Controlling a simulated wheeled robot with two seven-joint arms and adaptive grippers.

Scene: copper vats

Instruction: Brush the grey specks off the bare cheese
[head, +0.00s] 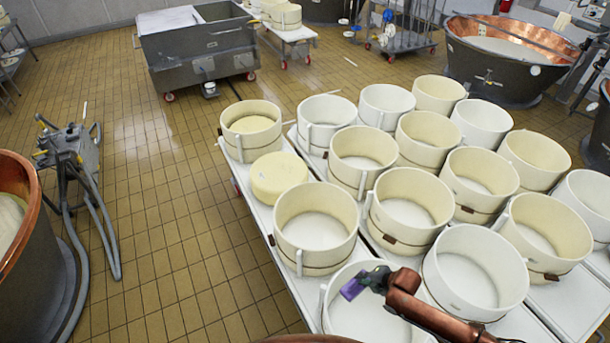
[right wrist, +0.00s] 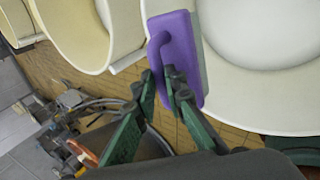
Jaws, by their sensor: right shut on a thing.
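The bare cheese (head: 280,177) is a pale yellow wheel lying without a hoop on the white table, near its left edge. Grey specks on it are too small to make out. My right gripper (head: 368,280) is shut on a purple brush (head: 352,289), above the white hoops at the front, to the right of and nearer than the cheese. In the right wrist view the green-sided fingers (right wrist: 172,82) pinch the handle of the purple brush (right wrist: 183,45). Its bristles are mostly hidden. The cheese does not show there. My left gripper is not in view.
A hoop with cheese in it (head: 251,130) stands just behind the bare cheese. An empty cream hoop (head: 315,232) stands in front of it, and several more fill the table to the right. A copper vat (head: 25,240) is at left.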

